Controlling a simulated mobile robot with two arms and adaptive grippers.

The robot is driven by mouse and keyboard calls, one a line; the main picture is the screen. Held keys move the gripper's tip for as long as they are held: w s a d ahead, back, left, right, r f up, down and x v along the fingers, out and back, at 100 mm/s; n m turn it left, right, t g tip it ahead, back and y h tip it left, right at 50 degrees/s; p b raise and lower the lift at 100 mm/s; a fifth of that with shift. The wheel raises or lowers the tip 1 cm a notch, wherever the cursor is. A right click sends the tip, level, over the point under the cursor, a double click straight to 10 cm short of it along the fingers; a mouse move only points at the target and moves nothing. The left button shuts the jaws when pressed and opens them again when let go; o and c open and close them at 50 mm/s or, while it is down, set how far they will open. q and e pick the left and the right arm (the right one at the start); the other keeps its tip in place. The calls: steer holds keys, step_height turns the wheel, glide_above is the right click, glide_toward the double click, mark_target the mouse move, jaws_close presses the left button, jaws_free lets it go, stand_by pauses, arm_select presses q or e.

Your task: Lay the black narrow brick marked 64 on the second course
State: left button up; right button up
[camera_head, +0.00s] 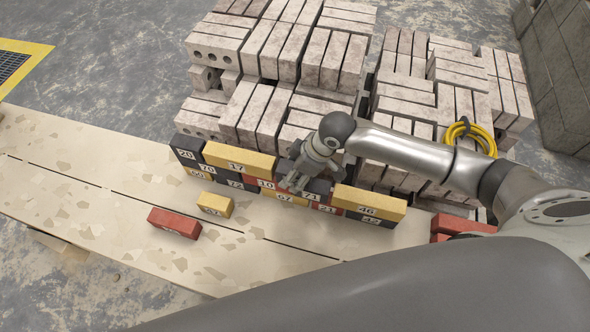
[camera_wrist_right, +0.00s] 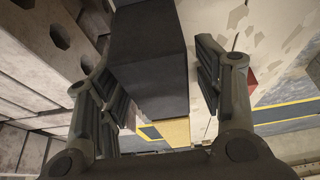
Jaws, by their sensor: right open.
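The brick wall (camera_head: 235,163) stands on the plank, with an upper course over a lower one. My right gripper (camera_head: 298,184) is over the wall between yellow 17 and yellow 46. A black brick (camera_head: 319,187) lies there, partly hidden by the gripper; its mark looks like 71. In the right wrist view a black brick (camera_wrist_right: 150,55) lies between the open fingers, with gaps beside it. I cannot read 64 on any brick. My left gripper is not in view.
A loose red brick (camera_head: 174,222) and a small yellow brick (camera_head: 215,204) lie on the plank in front of the wall. Red bricks (camera_head: 458,226) lie at the right. Grey block stacks (camera_head: 270,50) stand close behind, with a yellow coil (camera_head: 470,135). The left plank is clear.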

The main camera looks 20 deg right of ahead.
steer(key=v, duration=1.2)
stand_by(0.4)
